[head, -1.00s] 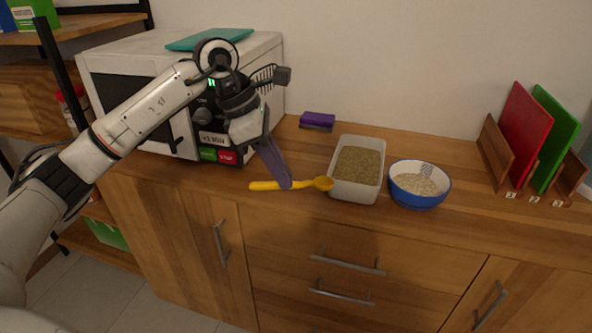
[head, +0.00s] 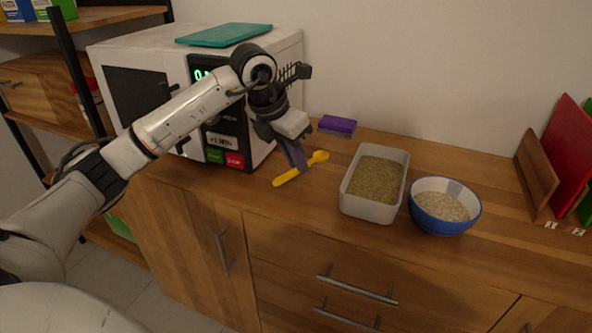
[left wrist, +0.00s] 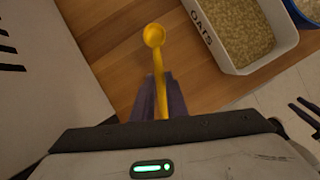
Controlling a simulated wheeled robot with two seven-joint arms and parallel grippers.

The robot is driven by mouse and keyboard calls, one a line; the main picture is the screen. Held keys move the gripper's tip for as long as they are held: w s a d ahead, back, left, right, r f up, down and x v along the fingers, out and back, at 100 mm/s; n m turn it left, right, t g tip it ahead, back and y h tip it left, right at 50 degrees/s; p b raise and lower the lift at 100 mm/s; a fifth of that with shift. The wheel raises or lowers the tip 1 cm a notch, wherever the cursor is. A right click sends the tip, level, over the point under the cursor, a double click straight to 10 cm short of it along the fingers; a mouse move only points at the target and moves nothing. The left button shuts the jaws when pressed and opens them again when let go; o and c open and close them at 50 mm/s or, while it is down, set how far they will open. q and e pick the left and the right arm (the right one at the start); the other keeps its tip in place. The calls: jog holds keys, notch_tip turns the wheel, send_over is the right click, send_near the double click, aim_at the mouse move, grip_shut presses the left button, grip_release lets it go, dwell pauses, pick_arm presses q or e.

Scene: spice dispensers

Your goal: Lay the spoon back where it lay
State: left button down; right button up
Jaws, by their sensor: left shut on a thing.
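A yellow spoon (head: 318,158) is held in my left gripper (head: 300,168), whose purple fingers are shut on its handle. In the head view the spoon slants, with its bowl up and to the right, between the microwave and the white container. In the left wrist view the spoon's bowl (left wrist: 154,36) points away from my gripper (left wrist: 160,98), over the wooden counter. I cannot tell whether the spoon touches the counter. My right gripper is not clearly visible.
A white container of oats (head: 347,202) and a blue-and-white bowl (head: 440,222) stand to the right. A purple sponge (head: 338,125) lies behind. The microwave (head: 140,90) is at the left. Cutting boards (head: 565,150) stand at the far right. Bare counter lies around the spoon.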

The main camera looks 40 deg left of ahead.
aim_at(295, 169)
pick_arm(q)
jog(key=shift+f, duration=1.6)
jog(key=c, duration=1.7)
grip_release()
jog(key=shift+c, duration=0.2)
jog(key=shift+r, duration=0.3)
jog(key=v, duration=1.1)
jog(key=shift+s+r+p, duration=0.2)
jog(key=shift+r+p, duration=0.15)
jog(key=shift+p, duration=0.05)
